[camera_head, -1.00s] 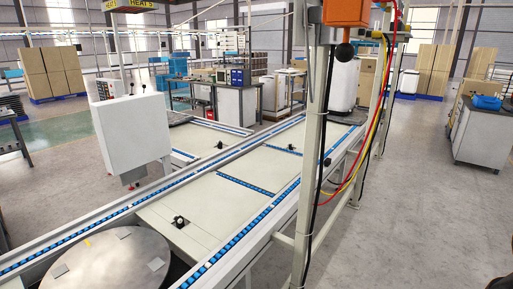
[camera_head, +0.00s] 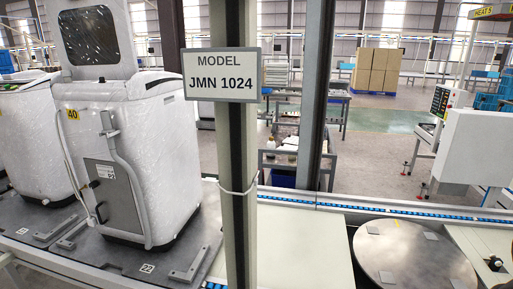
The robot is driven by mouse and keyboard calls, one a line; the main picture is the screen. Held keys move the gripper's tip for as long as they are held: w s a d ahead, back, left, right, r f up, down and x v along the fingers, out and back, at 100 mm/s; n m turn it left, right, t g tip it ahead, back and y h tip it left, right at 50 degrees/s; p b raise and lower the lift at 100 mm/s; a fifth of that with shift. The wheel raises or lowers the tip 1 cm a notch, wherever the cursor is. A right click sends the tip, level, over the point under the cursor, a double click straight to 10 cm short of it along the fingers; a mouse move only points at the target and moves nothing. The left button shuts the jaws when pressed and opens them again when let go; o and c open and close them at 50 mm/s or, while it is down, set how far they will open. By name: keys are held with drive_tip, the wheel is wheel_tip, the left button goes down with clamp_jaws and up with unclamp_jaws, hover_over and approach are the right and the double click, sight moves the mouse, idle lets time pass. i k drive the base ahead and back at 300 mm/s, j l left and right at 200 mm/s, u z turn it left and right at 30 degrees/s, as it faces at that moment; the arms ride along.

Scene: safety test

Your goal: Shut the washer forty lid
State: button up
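The white washer (camera_head: 160,135) marked with a yellow 40 label stands upright at the left on a dark grey pallet plate. Its lid (camera_head: 95,36) is open and stands nearly upright at the back of the top, with a dark window in it. The lid's upper edge is close to the top of the picture. A grey hose runs down the washer's front, and a dark grey panel is on that face. My gripper is not in view.
A second white washer (camera_head: 30,135) stands close on the left, partly cut off. A post with a MODEL JMN 1024 sign (camera_head: 221,75) stands just right of the washer. A round metal turntable (camera_head: 415,258) and white control box (camera_head: 478,148) are at the right.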

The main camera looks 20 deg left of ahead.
sight(94, 40)
drive_tip(key=i+j+u, duration=0.1)
drive_tip(key=u, duration=1.6)
